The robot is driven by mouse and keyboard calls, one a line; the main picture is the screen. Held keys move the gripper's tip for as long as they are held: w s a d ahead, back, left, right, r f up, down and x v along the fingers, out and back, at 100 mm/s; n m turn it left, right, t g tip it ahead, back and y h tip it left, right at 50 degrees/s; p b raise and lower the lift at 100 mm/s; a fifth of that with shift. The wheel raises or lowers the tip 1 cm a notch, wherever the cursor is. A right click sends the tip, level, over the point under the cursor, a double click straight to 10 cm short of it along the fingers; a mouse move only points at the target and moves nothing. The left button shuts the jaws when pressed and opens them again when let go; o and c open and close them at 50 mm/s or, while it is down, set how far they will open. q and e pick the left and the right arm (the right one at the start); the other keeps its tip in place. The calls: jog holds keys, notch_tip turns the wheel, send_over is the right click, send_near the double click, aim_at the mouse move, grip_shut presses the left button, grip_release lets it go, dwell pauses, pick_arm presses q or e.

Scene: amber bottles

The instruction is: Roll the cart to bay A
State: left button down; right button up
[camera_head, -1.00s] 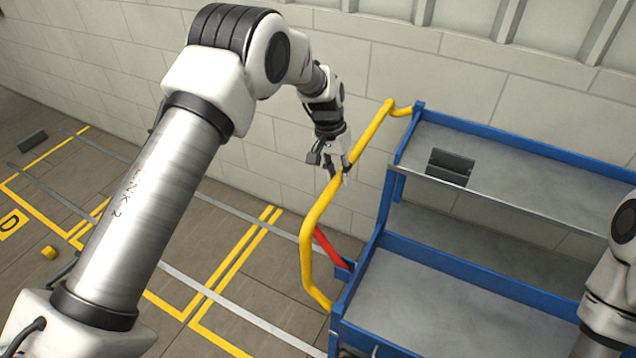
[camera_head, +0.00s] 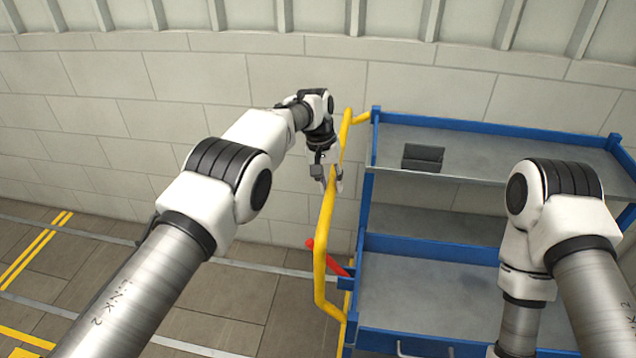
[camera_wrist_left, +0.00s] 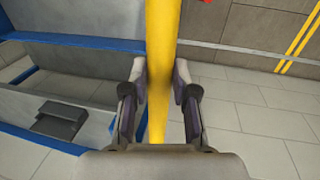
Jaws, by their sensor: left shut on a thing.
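The cart (camera_head: 480,158) has a blue frame, grey shelves and a yellow handle (camera_head: 324,220) on its left side. My left gripper (camera_head: 332,184) is shut on the upright part of the handle. In the left wrist view the handle (camera_wrist_left: 162,30) runs between the two fingers (camera_wrist_left: 159,88). A red lever (camera_head: 328,258) slants beside the handle's lower part. My right arm hangs over the right part of the cart, and its gripper is out of view. No bay A marking can be read.
A pale block wall (camera_head: 190,90) stands behind the cart. Yellow and grey lines (camera_head: 40,250) cross the floor at the left. The floor left of the handle looks clear.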

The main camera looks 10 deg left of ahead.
pick_arm(q)
jog(key=shift+w+d+r, duration=0.1)
jog(key=shift+r, duration=0.05)
jog(key=c, duration=0.9)
grip_release()
jog(key=shift+d, duration=0.15)
jog(key=r, duration=0.3)
jog(key=a+r, duration=0.1)
jog(key=r, duration=0.3)
jog(key=a+r, duration=0.1)
jog(key=r, duration=0.3)
jog(key=shift+w+a+r, duration=0.15)
jog(key=shift+a+r, duration=0.05)
